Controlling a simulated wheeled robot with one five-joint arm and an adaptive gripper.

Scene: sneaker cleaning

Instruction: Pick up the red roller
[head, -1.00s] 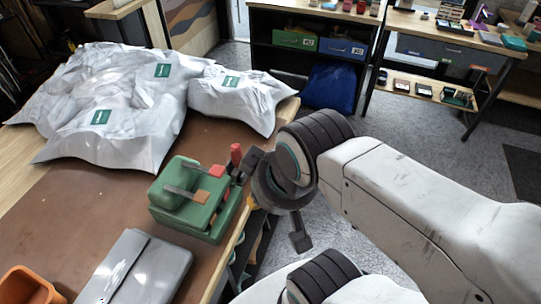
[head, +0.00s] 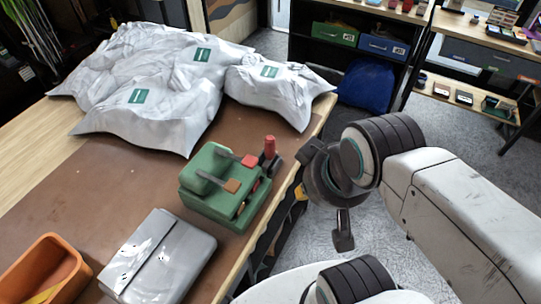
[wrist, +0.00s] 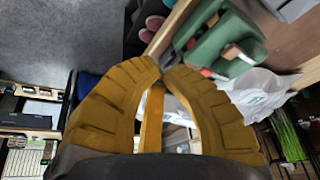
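The red roller (head: 269,146) appears as a small upright red cylinder at the right back corner of a green holder (head: 212,205). The holder sits near the table's right edge and also holds tools with a red and an orange-brown end. My gripper (head: 299,192) is beside the table edge, to the right of the roller and apart from it. In the wrist view its yellow fingers (wrist: 163,64) curve in until their tips meet or nearly meet, with nothing seen between them. The green holder shows beyond them (wrist: 222,38); I cannot make out the roller there.
A grey case (head: 160,256) and an orange bin (head: 45,272) are at the table's front. White wrapped packages (head: 160,95) cover the back. The brown mat (head: 110,185) has free room at left. Shelves with a blue bag (head: 367,86) stand behind.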

